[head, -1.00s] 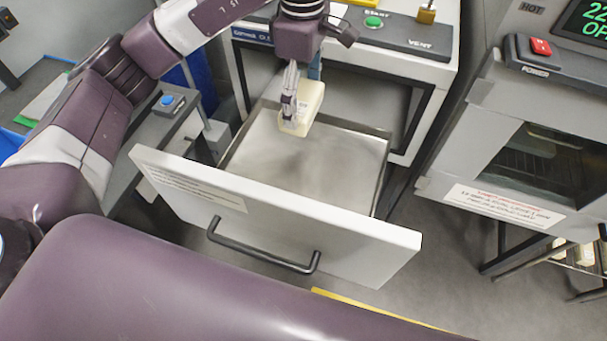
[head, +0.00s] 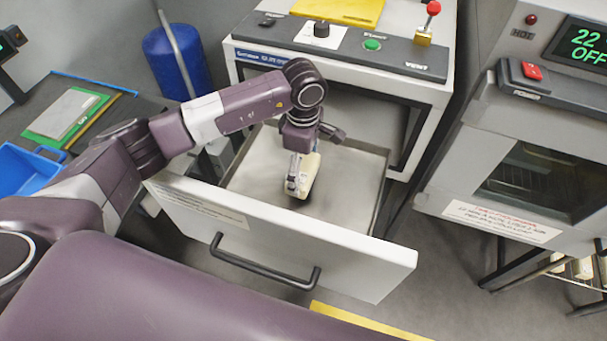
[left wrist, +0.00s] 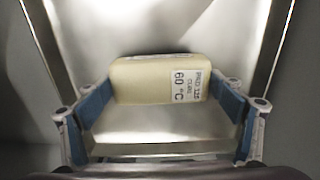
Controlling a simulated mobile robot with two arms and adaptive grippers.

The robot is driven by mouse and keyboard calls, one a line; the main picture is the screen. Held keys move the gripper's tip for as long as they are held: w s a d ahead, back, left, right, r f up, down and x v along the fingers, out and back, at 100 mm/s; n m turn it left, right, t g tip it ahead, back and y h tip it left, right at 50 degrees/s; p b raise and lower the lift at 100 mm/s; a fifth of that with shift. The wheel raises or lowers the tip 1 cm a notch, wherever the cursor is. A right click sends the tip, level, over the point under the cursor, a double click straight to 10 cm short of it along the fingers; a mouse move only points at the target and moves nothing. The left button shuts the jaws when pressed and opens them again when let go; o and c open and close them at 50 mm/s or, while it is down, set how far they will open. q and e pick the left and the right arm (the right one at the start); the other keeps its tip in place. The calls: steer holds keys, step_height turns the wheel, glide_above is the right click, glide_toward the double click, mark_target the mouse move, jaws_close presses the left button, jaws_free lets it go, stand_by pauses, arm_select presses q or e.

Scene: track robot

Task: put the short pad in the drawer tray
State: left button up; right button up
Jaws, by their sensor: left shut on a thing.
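The short pad (head: 308,178) is a cream block, held inside the open drawer tray (head: 345,180). In the left wrist view the pad (left wrist: 155,82) shows a white label reading "60 °C". My left gripper (head: 297,180) is shut on the pad, with a blue-lined finger (left wrist: 95,103) on each side of it. A dark shadow lies under the pad on the bare metal floor of the tray. I cannot tell whether the pad touches the floor. My right gripper is not in view.
The drawer's white front panel (head: 350,256) with a black handle (head: 265,265) stands nearest me. The press housing (head: 430,90) rises behind the tray. An oven (head: 530,170) stands at the right. A blue bin (head: 25,172) is on the bench at the left.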

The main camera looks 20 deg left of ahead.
mark_target(304, 177)
arm_select(q)
step_height(304, 177, down, 4)
steer(key=shift+r+p, duration=0.2)
steer(key=shift+p, duration=0.15)
steer(key=shift+f, duration=0.25)
steer(key=o, duration=1)
steer(key=shift+o, duration=0.2)
steer(key=shift+r, duration=0.25)
step_height(304, 177, up, 11)
steer(key=b, duration=0.3)
steer(key=shift+f, duration=0.2)
steer(key=shift+r, duration=0.6)
